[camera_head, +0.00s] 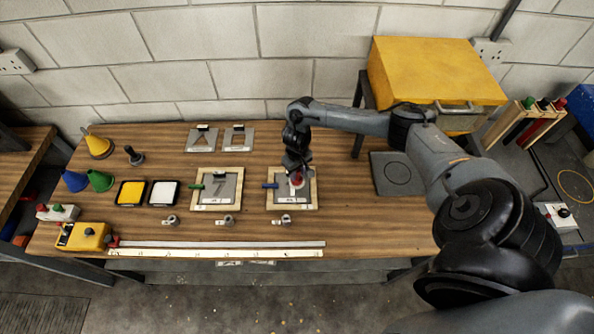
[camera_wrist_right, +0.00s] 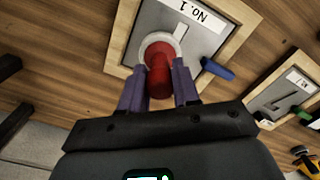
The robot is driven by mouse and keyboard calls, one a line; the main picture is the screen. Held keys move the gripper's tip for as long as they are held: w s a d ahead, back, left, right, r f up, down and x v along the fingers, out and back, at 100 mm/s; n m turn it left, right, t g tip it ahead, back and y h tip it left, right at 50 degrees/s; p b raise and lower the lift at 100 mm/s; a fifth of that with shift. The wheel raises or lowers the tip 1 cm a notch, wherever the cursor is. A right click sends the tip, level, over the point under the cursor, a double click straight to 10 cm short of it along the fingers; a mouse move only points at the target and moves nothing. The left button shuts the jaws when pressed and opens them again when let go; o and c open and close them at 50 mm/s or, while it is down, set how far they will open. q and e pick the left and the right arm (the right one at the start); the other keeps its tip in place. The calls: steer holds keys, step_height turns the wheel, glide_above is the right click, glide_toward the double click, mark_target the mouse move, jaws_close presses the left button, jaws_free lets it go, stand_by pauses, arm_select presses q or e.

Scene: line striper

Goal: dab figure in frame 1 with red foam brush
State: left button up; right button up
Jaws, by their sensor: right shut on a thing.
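My right gripper (camera_head: 297,172) is shut on the red foam brush (camera_head: 298,182), over frame 1 (camera_head: 311,204). In the right wrist view the gripper's purple fingers (camera_wrist_right: 160,88) clasp the brush's red handle (camera_wrist_right: 160,77). A pale round rim surrounds its far end, over the grey plate of frame 1 (camera_wrist_right: 129,20), labelled No. 1. The brush and gripper hide part of the plate, including most of its figure. I cannot tell whether the foam touches the plate. My left gripper is not in view.
A second wooden frame (camera_head: 196,205) lies to the left, with yellow (camera_head: 130,193) and white (camera_head: 164,193) pads beyond it. A grey plate (camera_head: 397,180) lies right of frame 1. Metal rings (camera_head: 286,220) and a long pale strip (camera_head: 215,251) lie in front.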

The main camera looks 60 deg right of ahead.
steer(key=shift+f, duration=0.25)
stand_by(0.4)
steer(key=shift+f, duration=0.25)
stand_by(0.4)
steer(key=shift+r, duration=0.1)
steer(key=shift+r, duration=0.2)
step_height(320, 180, up, 4)
steer(key=p, duration=0.5)
steer(key=shift+p, duration=0.3)
